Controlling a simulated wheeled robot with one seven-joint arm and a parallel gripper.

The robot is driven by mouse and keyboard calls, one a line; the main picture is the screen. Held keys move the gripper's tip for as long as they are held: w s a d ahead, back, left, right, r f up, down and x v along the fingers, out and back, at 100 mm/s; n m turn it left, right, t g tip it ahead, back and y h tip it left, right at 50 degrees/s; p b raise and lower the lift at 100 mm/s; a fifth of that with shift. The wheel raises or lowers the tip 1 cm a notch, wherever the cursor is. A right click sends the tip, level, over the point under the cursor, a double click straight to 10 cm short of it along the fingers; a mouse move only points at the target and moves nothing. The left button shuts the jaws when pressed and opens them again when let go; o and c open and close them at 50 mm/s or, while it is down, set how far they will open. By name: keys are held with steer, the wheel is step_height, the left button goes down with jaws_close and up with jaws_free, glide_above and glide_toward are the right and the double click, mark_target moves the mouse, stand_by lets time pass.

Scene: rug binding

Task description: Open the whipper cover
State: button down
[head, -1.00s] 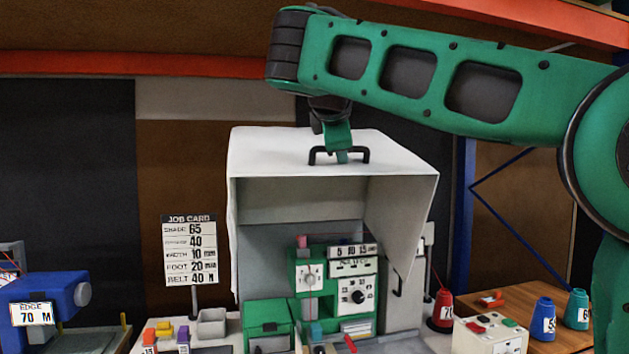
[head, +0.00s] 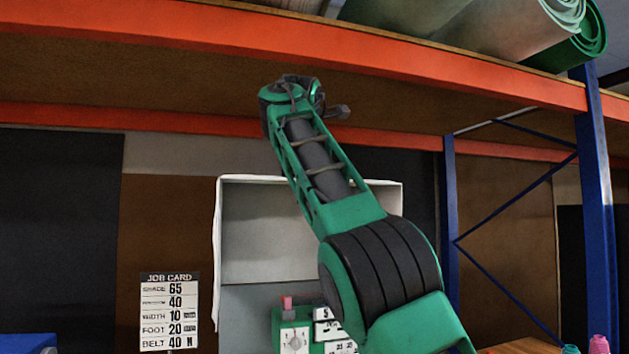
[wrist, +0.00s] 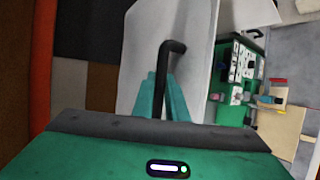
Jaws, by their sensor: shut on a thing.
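The whipper cover (head: 218,230) is a large white hood over the machine. In the head view its top now shows as a thin edge, and I look into its pale inside; my raised arm hides its right part. In the wrist view the white cover panel (wrist: 190,75) lies right under my gripper (wrist: 162,90). Its black bar handle (wrist: 162,62) runs between the two teal fingers, which are shut on it. In the head view I cannot make out the fingers or the handle.
The green machine (head: 295,335) with its dials stands below the cover, partly behind my arm. A job card (head: 169,310) stands to the left. An orange shelf beam (head: 400,65) with rolls above it crosses overhead. A blue rack post (head: 597,180) is at the right.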

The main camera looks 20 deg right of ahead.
steer(key=shift+a+r, duration=0.15)
steer(key=shift+r, duration=0.2)
steer(key=c, duration=2)
jaws_free()
steer(key=shift+s+a+r, duration=0.1)
steer(key=shift+a+r, duration=0.1)
steer(key=shift+a, duration=0.1)
steer(key=shift+c, duration=0.2)
steer(key=shift+d+f, duration=0.15)
steer(key=shift+f, duration=0.05)
steer(key=v, duration=1)
steer(key=shift+r, duration=0.2)
